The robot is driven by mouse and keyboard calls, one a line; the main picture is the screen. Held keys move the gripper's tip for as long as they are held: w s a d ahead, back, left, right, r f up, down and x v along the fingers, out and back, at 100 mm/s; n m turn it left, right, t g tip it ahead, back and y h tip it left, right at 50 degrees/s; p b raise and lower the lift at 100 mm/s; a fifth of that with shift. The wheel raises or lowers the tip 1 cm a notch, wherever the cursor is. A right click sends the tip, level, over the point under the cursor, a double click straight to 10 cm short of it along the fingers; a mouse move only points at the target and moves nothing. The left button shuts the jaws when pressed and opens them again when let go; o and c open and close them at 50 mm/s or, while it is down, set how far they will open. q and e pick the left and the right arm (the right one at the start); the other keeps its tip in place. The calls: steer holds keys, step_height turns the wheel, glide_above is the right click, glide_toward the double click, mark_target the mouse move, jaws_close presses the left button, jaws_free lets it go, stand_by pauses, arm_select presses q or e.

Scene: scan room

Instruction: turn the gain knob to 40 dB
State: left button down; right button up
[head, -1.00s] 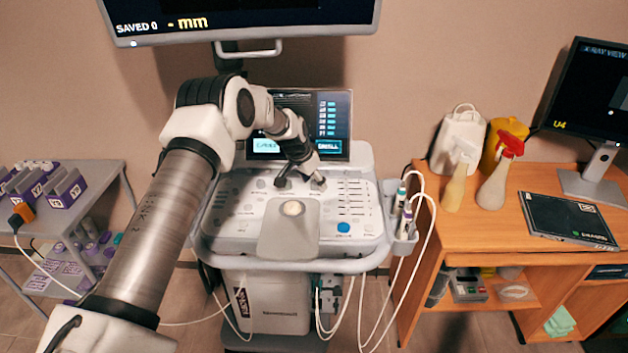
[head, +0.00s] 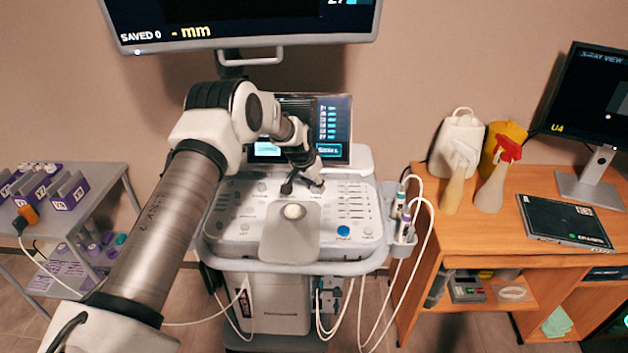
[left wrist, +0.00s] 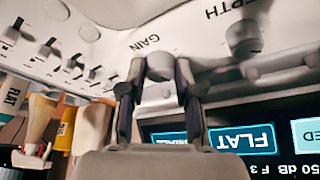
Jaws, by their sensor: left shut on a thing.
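The gain knob (left wrist: 160,66) is a round grey knob beside the printed word GAIN on the white ultrasound console (head: 240,237). My left gripper (left wrist: 157,82) has one finger on each side of it and is shut on it in the left wrist view. In the head view my left gripper (head: 302,187) reaches down to the rear of the console panel and hides most of the knob. The touch screen (head: 335,125) stands behind it, partly covered by my arm. In the left wrist view the screen (left wrist: 285,160) appears upside down with a cut-off dB line.
Another knob (left wrist: 243,38) by the word DEPTH sits close to the gripper. Sliders (left wrist: 50,48) lie on the other side. A large monitor (head: 240,22) hangs above. An orange desk (head: 470,232) with spray bottles stands right, a grey cart (head: 108,180) left.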

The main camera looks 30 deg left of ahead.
arm_select(q)
steer(key=n+p, duration=0.1)
steer(key=p, duration=0.1)
steer(key=n+y+p, duration=0.1)
steer(key=p, duration=0.1)
steer(key=shift+d+r+n, duration=0.1)
steer(key=shift+r+n, duration=0.15)
steer(key=shift+n, duration=0.05)
steer(key=shift+f+n+y+p, duration=0.25)
steer(key=shift+n+y+p, duration=0.15)
steer(key=shift+n+p, duration=0.65)
steer(key=c, duration=0.8)
jaws_free()
steer(key=shift+f, duration=0.1)
steer(key=v, duration=1.2)
steer(key=shift+w, duration=0.25)
